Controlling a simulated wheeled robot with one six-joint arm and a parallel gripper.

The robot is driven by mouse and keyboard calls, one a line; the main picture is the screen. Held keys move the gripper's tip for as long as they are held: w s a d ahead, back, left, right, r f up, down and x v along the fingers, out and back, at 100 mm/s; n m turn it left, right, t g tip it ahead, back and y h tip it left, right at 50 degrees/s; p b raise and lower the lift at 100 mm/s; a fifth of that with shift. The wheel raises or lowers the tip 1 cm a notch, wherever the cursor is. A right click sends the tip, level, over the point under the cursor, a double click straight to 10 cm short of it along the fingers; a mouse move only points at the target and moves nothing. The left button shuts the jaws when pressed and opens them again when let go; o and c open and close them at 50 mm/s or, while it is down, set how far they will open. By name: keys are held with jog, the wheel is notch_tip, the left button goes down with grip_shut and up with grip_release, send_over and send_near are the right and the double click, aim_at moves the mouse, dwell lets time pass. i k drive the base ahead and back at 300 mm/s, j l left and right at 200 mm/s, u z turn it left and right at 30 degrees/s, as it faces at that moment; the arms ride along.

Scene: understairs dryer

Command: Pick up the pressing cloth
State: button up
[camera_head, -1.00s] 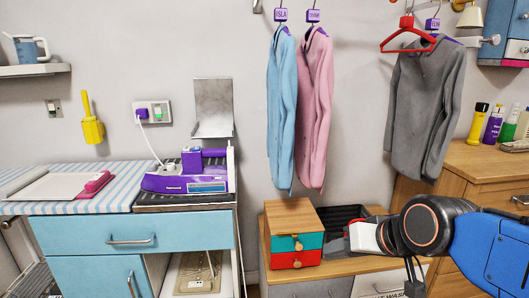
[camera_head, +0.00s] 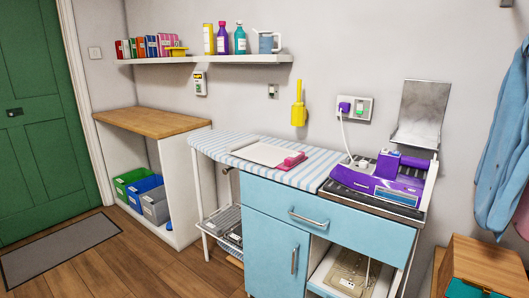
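A flat whitish sheet (camera_head: 262,152) lies on the blue-and-white striped ironing top (camera_head: 222,143), left of the purple iron unit. It may be the pressing cloth, but I cannot tell for sure. A pink-red item (camera_head: 289,161) sits at its right end, touching or very near it. The purple iron unit (camera_head: 374,186) stands on a dark plate at the right of the same counter. My gripper is not in view, so its state does not show.
A blue cabinet (camera_head: 270,232) with a drawer stands under the ironing top. Further left are a wooden-topped shelf unit (camera_head: 165,122) with bins, a grey mat (camera_head: 58,250) and a green door (camera_head: 40,110). The wooden floor (camera_head: 150,275) in front is clear.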

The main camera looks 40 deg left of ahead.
aim_at(251, 149)
jog(key=u, duration=1.55)
jog(key=i, duration=0.45)
jog(key=i+j+u, duration=0.1)
jog(key=i+u, duration=0.15)
jog(key=i, duration=0.8)
